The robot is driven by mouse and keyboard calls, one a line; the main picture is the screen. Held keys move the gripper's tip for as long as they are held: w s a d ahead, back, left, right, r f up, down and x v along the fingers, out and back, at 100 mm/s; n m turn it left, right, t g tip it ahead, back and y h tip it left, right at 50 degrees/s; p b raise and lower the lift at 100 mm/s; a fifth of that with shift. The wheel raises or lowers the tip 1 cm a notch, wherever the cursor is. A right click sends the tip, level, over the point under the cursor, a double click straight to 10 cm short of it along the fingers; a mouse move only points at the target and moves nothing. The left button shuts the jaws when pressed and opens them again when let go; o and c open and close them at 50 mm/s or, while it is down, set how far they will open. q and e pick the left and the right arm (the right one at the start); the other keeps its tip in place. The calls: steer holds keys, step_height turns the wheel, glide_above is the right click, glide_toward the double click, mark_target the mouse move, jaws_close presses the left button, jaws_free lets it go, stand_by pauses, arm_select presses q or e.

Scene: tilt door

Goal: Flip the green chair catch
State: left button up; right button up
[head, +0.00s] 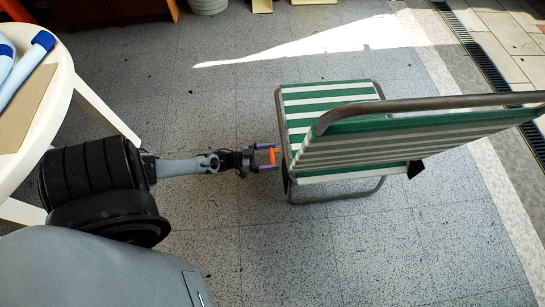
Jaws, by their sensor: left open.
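The green-and-white striped folding chair (325,97) stands right of centre on the tiled floor, with a grey metal tube frame. Its striped back panel runs toward the right edge. My left gripper (273,157) reaches in from the left, with purple fingers spread apart. Its tips are close to the chair's left side; I cannot tell if they touch. Something orange shows between the fingers; I cannot tell if it belongs to the gripper. A small dark part shows low on the chair's left side by the fingertips. I cannot make out the catch clearly. My right gripper is not in view.
A round white table (47,122) with a board and blue-and-white items stands at the left. A white pot (208,5) and wooden furniture are at the top. A floor drain (478,58) runs along the right. The floor in front of the chair is clear.

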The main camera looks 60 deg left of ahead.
arm_select(q)
steer(key=shift+w+d, duration=0.3)
steer(key=shift+w, duration=0.3)
steer(key=shift+c, duration=0.2)
steer(key=c, duration=1.1)
steer(key=shift+o, duration=0.2)
